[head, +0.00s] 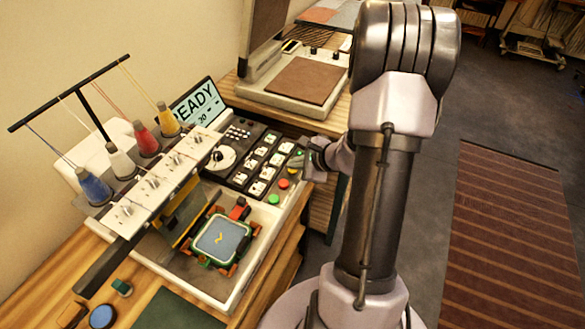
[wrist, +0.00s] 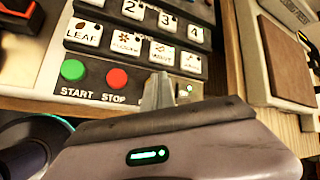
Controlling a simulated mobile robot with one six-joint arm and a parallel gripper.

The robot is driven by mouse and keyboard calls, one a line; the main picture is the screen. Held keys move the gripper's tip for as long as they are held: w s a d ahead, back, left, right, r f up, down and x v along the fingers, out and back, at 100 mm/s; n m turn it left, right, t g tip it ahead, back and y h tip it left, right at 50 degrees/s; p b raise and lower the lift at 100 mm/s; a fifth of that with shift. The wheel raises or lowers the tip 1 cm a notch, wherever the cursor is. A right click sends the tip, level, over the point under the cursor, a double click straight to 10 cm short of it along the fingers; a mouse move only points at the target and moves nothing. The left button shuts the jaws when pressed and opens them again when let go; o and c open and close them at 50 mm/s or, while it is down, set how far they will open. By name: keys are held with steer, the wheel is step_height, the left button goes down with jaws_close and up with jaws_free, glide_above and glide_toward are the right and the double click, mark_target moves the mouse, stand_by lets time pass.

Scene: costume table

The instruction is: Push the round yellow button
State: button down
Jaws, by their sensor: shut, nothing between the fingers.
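The embroidery machine's control panel carries a green START button (wrist: 73,70) and a red STOP button (wrist: 117,78) in the wrist view. In the head view the green button (head: 273,198) and red button (head: 283,184) also show. I cannot tell whether the tips touch the panel.
White keys, including LEAF (wrist: 84,33), sit just above the button row. A small green light (wrist: 189,88) is right of my fingertips. The READY screen (head: 197,102), thread spools (head: 146,140) and hoop (head: 221,238) stand left. A heat press (head: 302,80) is behind.

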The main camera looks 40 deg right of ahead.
mark_target(295, 171)
steer(key=shift+r+p, duration=0.35)
steer(key=shift+r, duration=0.35)
steer(key=shift+r, duration=0.1)
step_height(295, 171, up, 5)
steer(key=p, duration=0.3)
stand_by(0.4)
